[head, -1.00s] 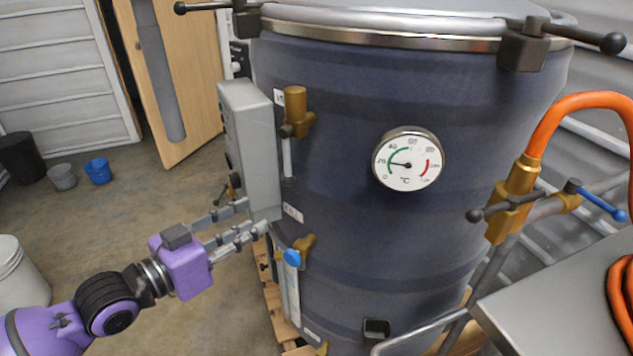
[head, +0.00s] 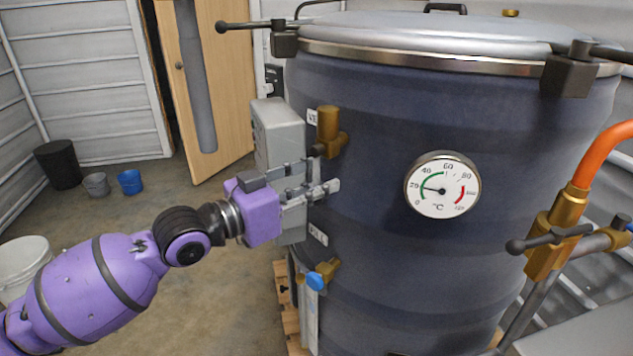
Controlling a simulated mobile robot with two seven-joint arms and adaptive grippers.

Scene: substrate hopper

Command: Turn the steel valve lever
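A brass valve (head: 328,128) is on the upper left side of the dark blue vessel (head: 400,115), with a dark pivot below it. Its grey steel lever (head: 316,172) hangs down from the pivot and is largely hidden by my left gripper's fingers. My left gripper (head: 328,176), on a purple arm, reaches in from the left. Its two fingers are apart, one above the other, with their tips at the lever. I cannot tell whether they touch it. My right gripper is not in view.
A grey box (head: 277,130) is close behind the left fingers. A lower brass valve with a blue handle (head: 315,281) sits below them. A dial thermometer (head: 442,186) is to the right. Another brass valve with a dark handle (head: 552,240) and an orange hose (head: 600,150) stand far right.

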